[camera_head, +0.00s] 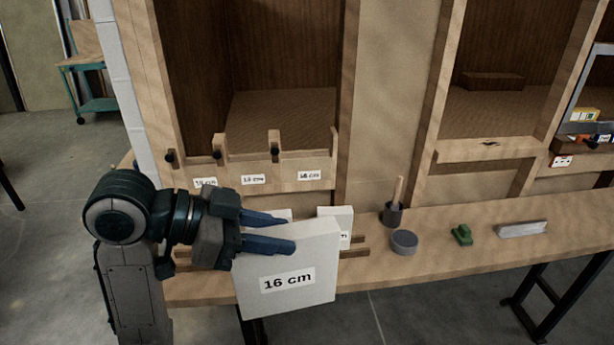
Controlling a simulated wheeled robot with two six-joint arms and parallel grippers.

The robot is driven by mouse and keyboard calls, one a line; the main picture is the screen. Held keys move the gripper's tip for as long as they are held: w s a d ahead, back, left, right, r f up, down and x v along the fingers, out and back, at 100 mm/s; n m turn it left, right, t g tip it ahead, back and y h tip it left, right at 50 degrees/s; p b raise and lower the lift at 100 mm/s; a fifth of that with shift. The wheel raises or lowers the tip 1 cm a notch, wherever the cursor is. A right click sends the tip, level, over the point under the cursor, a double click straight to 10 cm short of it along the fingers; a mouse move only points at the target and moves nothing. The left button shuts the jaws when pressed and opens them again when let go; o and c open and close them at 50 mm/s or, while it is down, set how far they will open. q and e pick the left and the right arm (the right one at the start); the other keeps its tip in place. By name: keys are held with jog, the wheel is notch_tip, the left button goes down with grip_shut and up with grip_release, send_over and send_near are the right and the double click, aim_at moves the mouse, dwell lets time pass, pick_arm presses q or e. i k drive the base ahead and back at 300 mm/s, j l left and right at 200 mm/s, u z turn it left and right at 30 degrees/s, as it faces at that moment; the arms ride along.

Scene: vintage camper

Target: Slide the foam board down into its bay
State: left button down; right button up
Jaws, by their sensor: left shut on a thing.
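My left gripper (270,232) is shut on the top edge of a white foam board (285,265) labelled "16 cm". The board hangs upright in front of the workbench's front edge, its label facing me. Behind the bench, a wooden frame (320,186) has bays split by upright posts, with small labels below; one reads "13 cm", the others are too small to read surely. The bays are above and behind the board, apart from it. My right gripper is not in view.
Another white board (337,222) stands behind the held one, in a wooden rack (354,252). To the right on the bench (440,258) are a dark pot (392,216) with a handle, a grey round tin (404,241), a green object (462,235) and a pale bar (522,230).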

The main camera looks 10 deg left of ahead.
aim_at(307, 178)
jog(key=i, duration=1.35)
